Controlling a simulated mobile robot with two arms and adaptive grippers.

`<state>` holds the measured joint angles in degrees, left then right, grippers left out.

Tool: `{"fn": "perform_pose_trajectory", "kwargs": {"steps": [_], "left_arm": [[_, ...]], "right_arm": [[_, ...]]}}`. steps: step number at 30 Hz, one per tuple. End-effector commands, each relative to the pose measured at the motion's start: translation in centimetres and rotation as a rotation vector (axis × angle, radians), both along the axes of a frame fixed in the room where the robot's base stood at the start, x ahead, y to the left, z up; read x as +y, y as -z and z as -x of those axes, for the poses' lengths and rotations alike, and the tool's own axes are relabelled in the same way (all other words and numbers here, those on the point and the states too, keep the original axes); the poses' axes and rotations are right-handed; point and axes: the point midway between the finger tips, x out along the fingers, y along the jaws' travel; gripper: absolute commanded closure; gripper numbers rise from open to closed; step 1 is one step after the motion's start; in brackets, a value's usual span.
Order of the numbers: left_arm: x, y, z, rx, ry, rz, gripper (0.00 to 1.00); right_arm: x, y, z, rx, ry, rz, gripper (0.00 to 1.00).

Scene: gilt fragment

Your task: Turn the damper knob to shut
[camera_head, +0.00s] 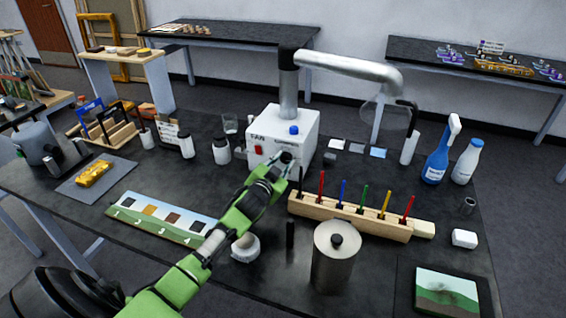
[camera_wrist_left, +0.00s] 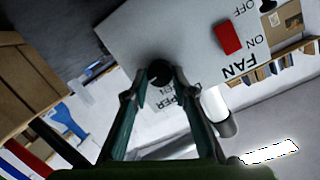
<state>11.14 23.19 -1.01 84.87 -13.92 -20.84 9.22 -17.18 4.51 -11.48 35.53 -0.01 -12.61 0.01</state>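The white fan box (camera_head: 270,132) stands at the middle of the black table, a metal duct rising from it. The damper knob (camera_wrist_left: 160,72) is a dark round knob on its front face, above partly covered lettering ending in "PER". My left gripper (camera_head: 287,157) reaches the box front. In the left wrist view its fingertips (camera_wrist_left: 159,76) flank the knob closely on both sides and look shut on it. The gripper hides the knob in the head view, and the knob's pointer cannot be made out. My right gripper is not in view.
A red fan switch (camera_wrist_left: 228,38) sits beside the knob. A wooden rack (camera_head: 350,218) of coloured tools lies close to the right of my left arm. A metal canister (camera_head: 335,260) and a small white jar (camera_head: 245,247) stand in front. Bottles (camera_head: 222,152) stand left of the box.

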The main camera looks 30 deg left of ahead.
Motion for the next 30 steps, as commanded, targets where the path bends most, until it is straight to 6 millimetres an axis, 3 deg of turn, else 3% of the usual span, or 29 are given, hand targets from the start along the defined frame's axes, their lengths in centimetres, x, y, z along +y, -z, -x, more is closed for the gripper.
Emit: {"fn": "perform_pose_trajectory", "kwargs": {"steps": [1, 2, 17, 30], "left_arm": [[0.0, 0.0, 0.0, 0.0, 0.0, -0.003, 0.65], [0.0, -0.1, 0.0, -0.001, 0.0, -0.003, 0.58], [-0.2, -0.1, 0.9, 0.001, 0.0, 0.0, 0.58], [-2.0, -1.5, 8.2, 0.0, 0.001, 0.0, 0.58]], "right_arm": [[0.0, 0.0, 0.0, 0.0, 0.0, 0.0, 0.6], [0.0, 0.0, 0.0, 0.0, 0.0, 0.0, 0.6], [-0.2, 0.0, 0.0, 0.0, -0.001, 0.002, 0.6], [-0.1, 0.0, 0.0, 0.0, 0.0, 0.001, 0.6]]}}
